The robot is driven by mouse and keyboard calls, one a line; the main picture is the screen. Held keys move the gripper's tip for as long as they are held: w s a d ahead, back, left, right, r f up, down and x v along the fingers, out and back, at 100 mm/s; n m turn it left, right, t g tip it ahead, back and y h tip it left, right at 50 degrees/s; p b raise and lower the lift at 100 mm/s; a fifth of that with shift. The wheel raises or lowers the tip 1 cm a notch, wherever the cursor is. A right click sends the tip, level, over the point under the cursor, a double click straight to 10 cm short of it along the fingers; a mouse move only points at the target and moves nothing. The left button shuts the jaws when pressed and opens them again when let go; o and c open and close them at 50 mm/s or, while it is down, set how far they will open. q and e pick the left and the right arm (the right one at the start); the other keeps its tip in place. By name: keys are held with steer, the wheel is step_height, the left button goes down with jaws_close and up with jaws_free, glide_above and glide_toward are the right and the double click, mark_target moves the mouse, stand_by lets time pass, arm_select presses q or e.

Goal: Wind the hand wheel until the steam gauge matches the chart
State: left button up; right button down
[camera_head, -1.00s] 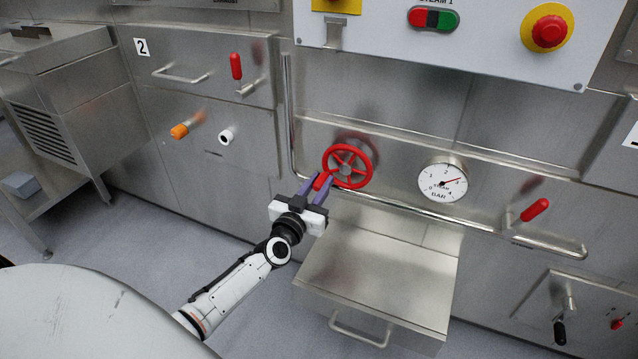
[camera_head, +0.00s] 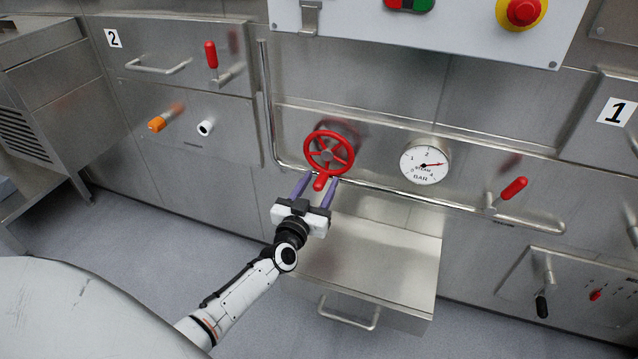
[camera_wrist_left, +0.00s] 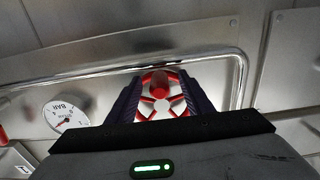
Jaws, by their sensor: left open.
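The red hand wheel (camera_head: 328,154) is on the steel front, with its red handle knob (camera_head: 320,184) at the bottom of the rim. My left gripper (camera_head: 319,178) is open, its purple fingers on either side of the knob; I cannot tell if they touch it. In the left wrist view the wheel (camera_wrist_left: 162,96) shows between the dark fingers. The round white steam gauge (camera_head: 425,162), marked in bar, is right of the wheel. Its red needle points right and slightly up, near 3. No chart can be made out. My right gripper is not in view.
A steel box with a handle (camera_head: 372,262) juts out below the wheel. A bent pipe rail (camera_head: 420,202) runs under wheel and gauge. A red lever (camera_head: 513,189) is at right; a panel with a red button (camera_head: 524,12) is above.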

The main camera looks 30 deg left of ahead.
arm_select(q)
steer(key=p+v, duration=0.4)
steer(key=v, duration=0.4)
steer(key=shift+a+r, duration=0.1)
steer(key=shift+s, duration=0.4)
